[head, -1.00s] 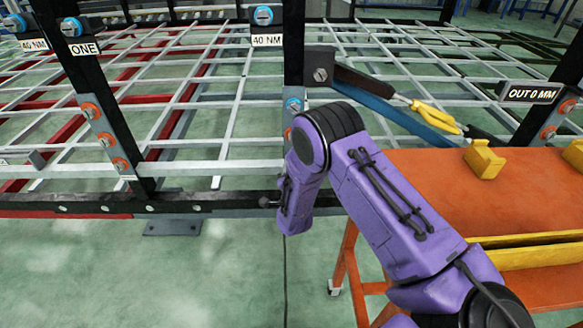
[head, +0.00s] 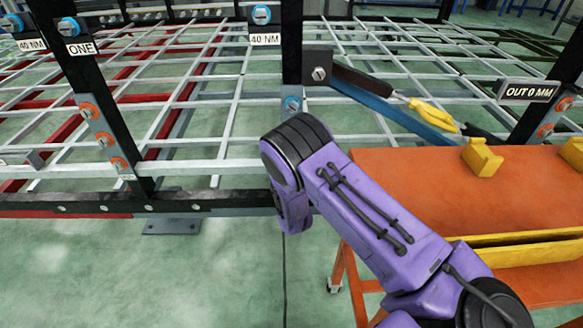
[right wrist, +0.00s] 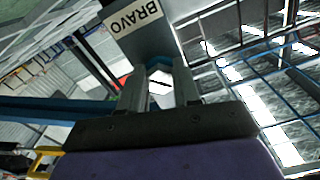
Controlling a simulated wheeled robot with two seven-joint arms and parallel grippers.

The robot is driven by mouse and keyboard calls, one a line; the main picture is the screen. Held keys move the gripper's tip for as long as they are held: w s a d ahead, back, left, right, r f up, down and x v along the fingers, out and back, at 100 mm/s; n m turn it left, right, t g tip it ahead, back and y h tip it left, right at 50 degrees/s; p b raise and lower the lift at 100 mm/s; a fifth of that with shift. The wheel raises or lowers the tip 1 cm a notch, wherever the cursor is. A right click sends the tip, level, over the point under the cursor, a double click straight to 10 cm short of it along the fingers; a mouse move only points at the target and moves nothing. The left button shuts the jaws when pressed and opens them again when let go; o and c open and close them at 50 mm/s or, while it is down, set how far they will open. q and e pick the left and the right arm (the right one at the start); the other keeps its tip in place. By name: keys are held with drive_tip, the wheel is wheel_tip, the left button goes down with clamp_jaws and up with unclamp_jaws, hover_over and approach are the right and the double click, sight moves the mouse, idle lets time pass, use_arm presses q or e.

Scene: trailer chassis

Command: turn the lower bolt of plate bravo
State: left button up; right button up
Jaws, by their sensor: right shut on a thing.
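In the right wrist view a grey plate (right wrist: 150,48) carries a white label reading BRAVO (right wrist: 134,27). A pale bolt head (right wrist: 160,88) with a dark slot and a blue ring shows by the label. My right gripper (right wrist: 164,72) has one finger on each side of this bolt and is shut on it. In the head view my right forearm and wrist hide the gripper, the label and the lower part of plate bravo. My left gripper is in neither view.
An orange cart (head: 420,185) with yellow blocks (head: 482,157) stands right of my arm. A post with orange-ringed bolts (head: 105,140) stands at left. A grey bracket with a blue bar (head: 380,108) and yellow-handled tool (head: 434,115) juts from the middle post.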

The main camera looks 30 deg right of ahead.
drive_tip(key=shift+w+r+n, duration=0.1)
drive_tip(key=shift+r+n, duration=0.1)
drive_tip(key=shift+n, duration=0.3)
drive_tip(key=o, duration=1.1)
drive_tip(key=shift+f, duration=0.15)
drive_tip(key=shift+c, duration=0.2)
drive_tip(key=v, duration=1)
drive_tip(key=shift+a, duration=0.2)
drive_tip(key=shift+f, duration=0.1)
